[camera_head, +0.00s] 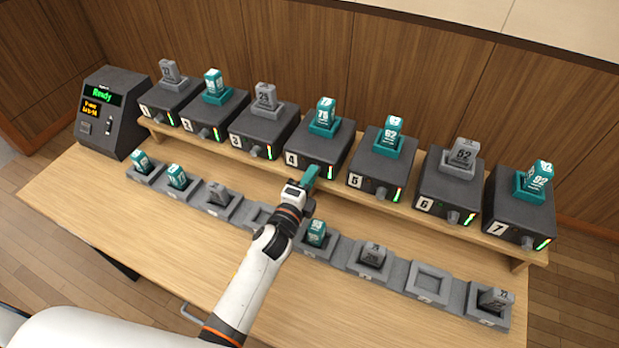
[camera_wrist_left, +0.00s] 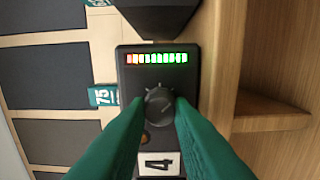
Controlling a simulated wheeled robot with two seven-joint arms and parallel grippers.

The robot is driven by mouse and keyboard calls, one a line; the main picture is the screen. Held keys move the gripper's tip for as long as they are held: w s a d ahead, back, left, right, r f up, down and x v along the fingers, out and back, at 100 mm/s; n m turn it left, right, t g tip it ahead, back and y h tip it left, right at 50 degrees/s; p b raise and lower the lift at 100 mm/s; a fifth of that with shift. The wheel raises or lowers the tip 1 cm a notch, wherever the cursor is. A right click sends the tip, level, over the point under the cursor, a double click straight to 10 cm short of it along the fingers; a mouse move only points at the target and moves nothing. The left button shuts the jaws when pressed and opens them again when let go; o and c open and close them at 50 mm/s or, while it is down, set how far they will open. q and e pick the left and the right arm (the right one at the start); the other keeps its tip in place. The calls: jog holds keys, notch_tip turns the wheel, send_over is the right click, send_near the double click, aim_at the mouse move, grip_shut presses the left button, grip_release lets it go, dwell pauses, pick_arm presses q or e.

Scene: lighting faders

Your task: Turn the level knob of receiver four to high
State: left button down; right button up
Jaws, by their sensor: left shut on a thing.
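Receiver four (camera_head: 318,148) is a dark box on the raised shelf, with a teal module (camera_head: 324,117) standing in its top socket. Its front panel fills the middle of the left wrist view, with the label 4 (camera_wrist_left: 160,164) and a lit level bar (camera_wrist_left: 156,58) running from red through white to green. The round dark level knob (camera_wrist_left: 159,104) sits between the teal fingertips of my left gripper (camera_wrist_left: 159,110). The left gripper is shut on the knob. In the head view, the left gripper (camera_head: 311,176) reaches the front of receiver four and hides its knob. My right gripper is not in view.
Receivers three (camera_head: 262,132) and five (camera_head: 382,167) stand on either side, with more along the shelf (camera_head: 450,223). A row of grey docks (camera_head: 427,284) lies in front, some holding modules. A console (camera_head: 108,112) with a green "Ready" display stands at the left.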

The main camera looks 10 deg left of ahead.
pick_arm(q)
jog(key=shift+f, duration=0.1)
jog(key=c, duration=1.3)
grip_release()
jog(key=s, duration=0.4)
jog(key=s+a+b, duration=0.1)
jog(key=s, duration=0.3)
jog(key=s+a+b, duration=0.1)
jog(key=s, duration=0.3)
jog(key=shift+a, duration=0.15)
